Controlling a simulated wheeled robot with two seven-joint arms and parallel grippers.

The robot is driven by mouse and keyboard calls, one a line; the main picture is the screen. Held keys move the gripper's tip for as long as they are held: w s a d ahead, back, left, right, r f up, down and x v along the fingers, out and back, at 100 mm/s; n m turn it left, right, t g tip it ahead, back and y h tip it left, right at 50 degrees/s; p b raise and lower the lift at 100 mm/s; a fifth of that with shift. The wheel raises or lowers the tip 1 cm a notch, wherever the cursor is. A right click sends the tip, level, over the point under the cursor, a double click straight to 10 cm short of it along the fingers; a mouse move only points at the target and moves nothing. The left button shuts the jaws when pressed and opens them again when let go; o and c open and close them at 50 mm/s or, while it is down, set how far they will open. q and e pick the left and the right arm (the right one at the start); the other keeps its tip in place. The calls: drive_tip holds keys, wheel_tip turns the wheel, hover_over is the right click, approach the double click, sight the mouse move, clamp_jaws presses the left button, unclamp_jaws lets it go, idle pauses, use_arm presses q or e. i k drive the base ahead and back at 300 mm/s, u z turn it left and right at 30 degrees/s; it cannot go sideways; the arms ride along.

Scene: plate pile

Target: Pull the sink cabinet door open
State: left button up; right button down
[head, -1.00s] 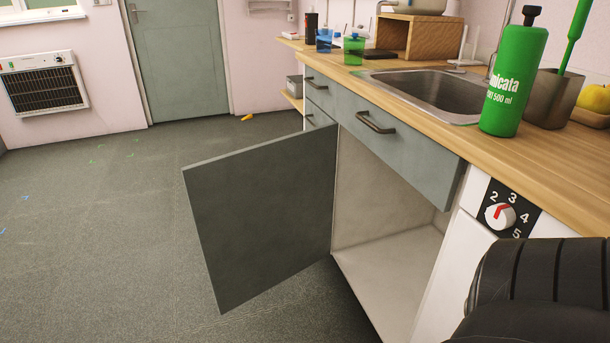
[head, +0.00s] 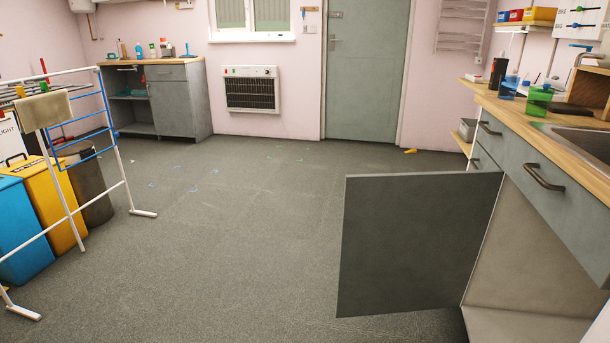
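The sink cabinet door (head: 412,245) is a flat grey panel at the lower right of the head view. It stands wide open, swung out from the cabinet over the floor. The cabinet interior (head: 530,255) behind it is pale and looks empty where it shows. A grey drawer front with a dark bar handle (head: 543,177) sits above the opening and is shut. The sink (head: 580,140) is cut off at the right edge. Neither of my grippers shows in the head view.
Open grey floor (head: 235,230) fills the middle. A white drying rack (head: 120,165) stands at left by a yellow bin (head: 50,205) and a blue bin (head: 20,230). A wall heater (head: 252,90) and a closed door (head: 367,70) are at the back. A small yellow item (head: 410,151) lies on the floor.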

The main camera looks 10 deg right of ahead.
sight(410, 241)
drive_tip(key=u, duration=0.35)
drive_tip(key=i, duration=1)
drive_tip(key=z, duration=0.25)
